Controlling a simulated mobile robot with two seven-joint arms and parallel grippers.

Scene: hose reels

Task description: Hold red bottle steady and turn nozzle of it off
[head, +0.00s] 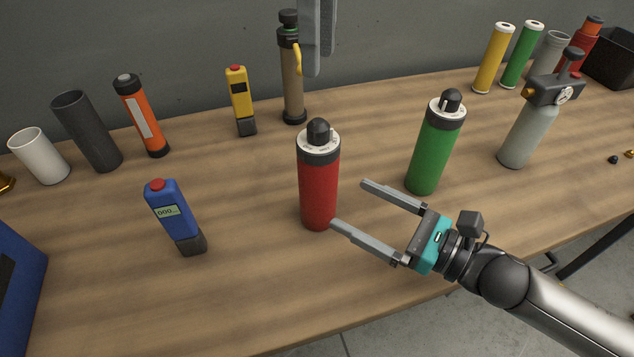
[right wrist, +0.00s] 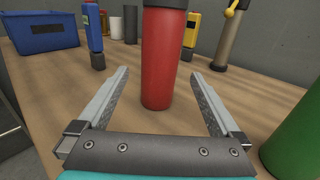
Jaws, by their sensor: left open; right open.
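The red bottle (head: 319,192) stands upright on the table, with a white dial collar and a black nozzle (head: 318,131) on top. My right gripper (head: 350,204) is open and empty, low at the bottle's right side, its fingers pointing at it. In the right wrist view the red bottle (right wrist: 170,60) shows in the gap between the two fingers (right wrist: 158,75), not gripped; its top is cut off. My left gripper (head: 318,38) hangs at the top edge, beyond and above the red bottle; only part of its fingers shows. It is open and holds nothing visible.
A green bottle (head: 435,148) stands right of the red one, close to my right gripper. A blue meter (head: 170,208) stands to the left. A brown cylinder (head: 292,85) and a yellow meter (head: 240,100) stand behind. The table's front (head: 270,300) is clear.

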